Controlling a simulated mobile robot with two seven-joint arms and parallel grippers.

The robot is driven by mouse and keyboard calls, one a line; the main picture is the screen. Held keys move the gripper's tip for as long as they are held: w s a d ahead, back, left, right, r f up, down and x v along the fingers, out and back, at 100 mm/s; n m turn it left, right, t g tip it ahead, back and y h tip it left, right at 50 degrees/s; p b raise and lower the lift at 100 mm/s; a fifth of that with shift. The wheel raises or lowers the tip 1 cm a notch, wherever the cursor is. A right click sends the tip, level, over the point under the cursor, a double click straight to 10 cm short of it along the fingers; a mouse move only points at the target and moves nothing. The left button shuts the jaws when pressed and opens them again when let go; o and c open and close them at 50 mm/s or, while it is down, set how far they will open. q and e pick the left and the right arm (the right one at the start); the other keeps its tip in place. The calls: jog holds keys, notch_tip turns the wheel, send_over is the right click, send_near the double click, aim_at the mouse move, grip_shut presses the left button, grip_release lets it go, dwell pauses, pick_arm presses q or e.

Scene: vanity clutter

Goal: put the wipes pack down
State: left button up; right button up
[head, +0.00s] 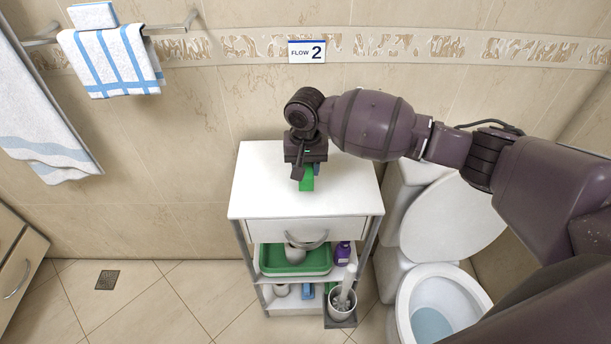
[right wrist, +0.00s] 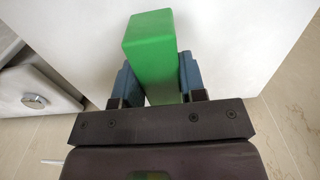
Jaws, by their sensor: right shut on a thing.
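The wipes pack (right wrist: 151,48) is a green block, held between the two blue finger pads of my right gripper (right wrist: 158,82) in the right wrist view. In the head view the green pack (head: 307,180) shows just below my right gripper (head: 304,168), over the white top of the cart (head: 262,192). I cannot tell whether the pack touches the top or is a little above it. My right gripper is shut on the pack and hides part of it. My left gripper is not in view.
The cart top is otherwise bare. Below it are a drawer, a green tray (head: 268,262), a purple bottle (head: 342,252) and a toilet brush (head: 346,288). An open toilet (head: 440,290) stands at the right. Towels (head: 112,62) hang on the wall at the left.

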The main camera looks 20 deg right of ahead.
aim_at(305, 165)
notch_tip(305, 165, down, 4)
jog(key=shift+r, duration=0.3)
jog(key=o, duration=1)
jog(key=shift+c, duration=0.2)
notch_tip(305, 165, up, 10)
jog(key=shift+r+p, duration=0.15)
jog(key=shift+p, duration=0.5)
jog(key=shift+r, duration=0.8)
